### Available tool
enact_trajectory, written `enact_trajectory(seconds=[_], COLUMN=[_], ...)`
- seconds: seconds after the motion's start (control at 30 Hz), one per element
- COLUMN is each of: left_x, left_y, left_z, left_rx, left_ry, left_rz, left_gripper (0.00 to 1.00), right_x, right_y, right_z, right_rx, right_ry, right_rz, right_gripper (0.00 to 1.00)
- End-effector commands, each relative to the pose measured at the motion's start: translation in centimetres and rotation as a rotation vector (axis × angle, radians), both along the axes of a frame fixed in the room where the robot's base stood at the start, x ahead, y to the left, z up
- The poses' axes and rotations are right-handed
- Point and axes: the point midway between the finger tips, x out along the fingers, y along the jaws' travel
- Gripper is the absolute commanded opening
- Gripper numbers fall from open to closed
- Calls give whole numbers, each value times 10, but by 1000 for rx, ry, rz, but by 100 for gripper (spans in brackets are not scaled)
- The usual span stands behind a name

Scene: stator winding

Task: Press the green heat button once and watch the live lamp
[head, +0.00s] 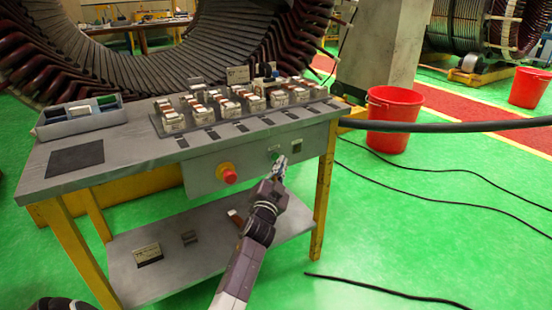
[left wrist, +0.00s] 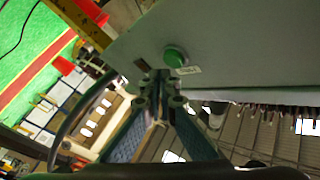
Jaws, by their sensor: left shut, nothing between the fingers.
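The green button (head: 276,155) is on the grey front panel (head: 200,178) of the bench. In the left wrist view the green button (left wrist: 175,56) is a round cap with a small pale label (left wrist: 188,70) beside it. My left gripper (head: 280,165) is shut and empty, its tips just in front of the panel near the button. In the left wrist view the tips (left wrist: 160,76) are close to the button; I cannot tell whether they touch. A small dark rectangle (head: 296,146) is right of the button; I cannot tell whether it is the live lamp.
A red stop button (head: 228,176) on a yellow base is left on the panel. A rack of coil blocks (head: 245,105) and a grey tray (head: 80,118) stand on the bench top. A red bucket (head: 392,115) and black cables (head: 440,196) are to the right.

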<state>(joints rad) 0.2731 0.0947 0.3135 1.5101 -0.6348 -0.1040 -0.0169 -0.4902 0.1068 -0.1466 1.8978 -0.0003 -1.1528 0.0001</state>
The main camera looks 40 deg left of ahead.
Motion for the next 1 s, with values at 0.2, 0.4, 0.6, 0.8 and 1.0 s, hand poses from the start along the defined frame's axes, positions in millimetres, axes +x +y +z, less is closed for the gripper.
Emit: enact_trajectory(seconds=[0.2, 0.4, 0.6, 0.8, 1.0], left_x=[0, 0, 0, 0, 0], left_y=[1, 1, 1, 1, 1], left_z=[0, 0, 0, 0, 0], left_rx=[0, 0, 0, 0, 0], left_ry=[0, 0, 0, 0, 0], left_rz=[0, 0, 0, 0, 0], left_gripper=[0, 0, 0, 0, 0], right_x=[1, 0, -2, -3, -3], right_y=[0, 0, -1, -1, -1], right_z=[2, 2, 0, -2, -2], right_rx=[1, 1, 0, -2, -2], right_ry=[-4, -2, 4, 9, 9], right_rz=[-1, -1, -1, -2, -2], right_gripper=[34, 34, 34, 34, 34])
